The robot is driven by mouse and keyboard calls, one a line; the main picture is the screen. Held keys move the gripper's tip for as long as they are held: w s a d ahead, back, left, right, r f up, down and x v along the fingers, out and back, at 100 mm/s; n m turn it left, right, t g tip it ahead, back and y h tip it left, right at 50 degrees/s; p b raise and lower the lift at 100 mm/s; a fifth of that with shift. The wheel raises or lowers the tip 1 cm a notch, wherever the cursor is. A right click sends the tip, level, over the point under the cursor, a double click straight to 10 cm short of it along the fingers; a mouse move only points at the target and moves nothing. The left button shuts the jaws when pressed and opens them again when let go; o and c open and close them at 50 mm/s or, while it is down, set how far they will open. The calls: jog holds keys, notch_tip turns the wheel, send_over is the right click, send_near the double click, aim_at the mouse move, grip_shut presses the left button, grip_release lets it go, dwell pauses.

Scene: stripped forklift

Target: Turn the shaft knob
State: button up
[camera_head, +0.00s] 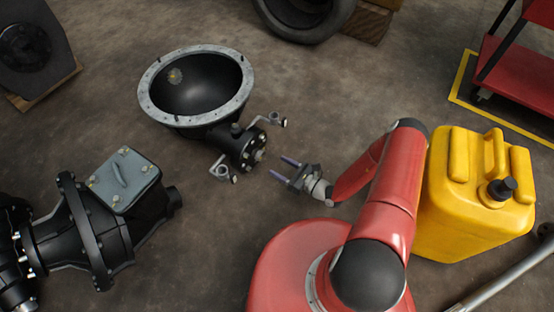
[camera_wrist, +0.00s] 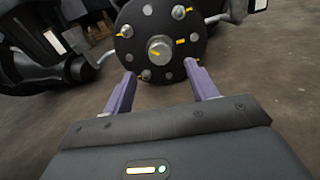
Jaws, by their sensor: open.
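A black bell-shaped housing (camera_head: 205,85) with a grey rim lies on the floor, and its round bolted flange (camera_head: 243,150) faces my gripper. In the wrist view, the flange (camera_wrist: 140,22) shows several grey bolts and yellow marks. The grey knob at its centre, which I take as the shaft knob (camera_wrist: 160,47), stands straight ahead between the lines of my fingers. My gripper (camera_head: 277,165) is open and empty, a short way from the flange. Its two purple fingers (camera_wrist: 159,68) point at the flange, apart from the knob.
Two bent metal arms with ring ends (camera_head: 222,172) stick out on both sides of the flange. A black gearbox (camera_head: 110,225) lies at left. A yellow canister (camera_head: 475,205) stands to the right of my arm. Bare floor lies between.

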aim_at(261, 157)
jog(key=x, duration=0.7)
jog(key=shift+a+b, duration=0.15)
jog(key=shift+b, duration=0.2)
jog(key=shift+c, duration=0.5)
jog(key=c, duration=0.9)
jog(key=shift+r+n, duration=0.1)
jog(key=shift+n, duration=0.3)
jog(key=n+p, duration=0.1)
jog(key=n, duration=0.2)
jog(key=shift+p, duration=0.35)
jog(key=n+p, duration=0.1)
jog(key=n, duration=0.3)
jog(key=shift+s+n, duration=0.1)
jog(key=shift+n, duration=0.2)
jog(key=shift+p, duration=0.3)
